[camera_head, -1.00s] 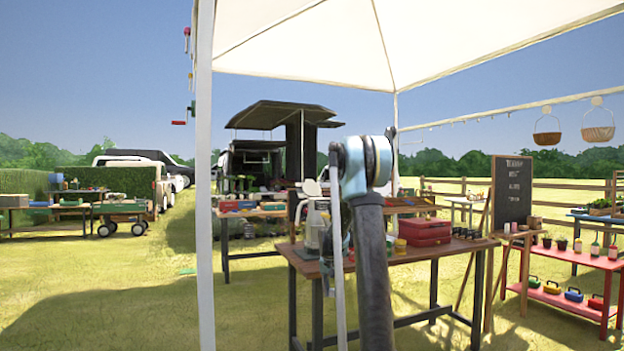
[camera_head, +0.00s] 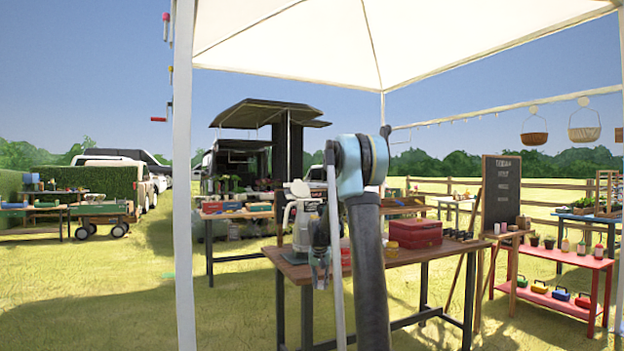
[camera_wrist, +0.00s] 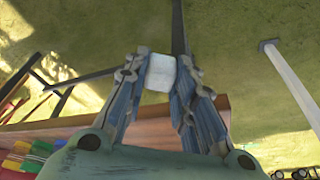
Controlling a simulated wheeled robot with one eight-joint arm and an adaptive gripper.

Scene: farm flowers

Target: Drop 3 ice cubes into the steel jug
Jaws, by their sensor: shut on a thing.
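In the wrist view, my gripper (camera_wrist: 161,75) is shut on a whitish ice cube (camera_wrist: 161,72), held between the two fingertips. The cube is over grass, just off the edge of a wooden table top (camera_wrist: 150,130). In the head view my gripper (camera_head: 321,282) points down at the near-left edge of the wooden table (camera_head: 410,260), partly behind my arm; the cube is too small to make out there. I cannot pick out the steel jug or other ice cubes for sure in either view.
A grey-white appliance (camera_head: 300,222) stands on the table behind my gripper. A red box (camera_head: 415,234) and small cups stand further right. A white canopy pole (camera_head: 182,200) rises at left. A chalkboard (camera_head: 501,190) and red shelf table (camera_head: 565,260) are at right.

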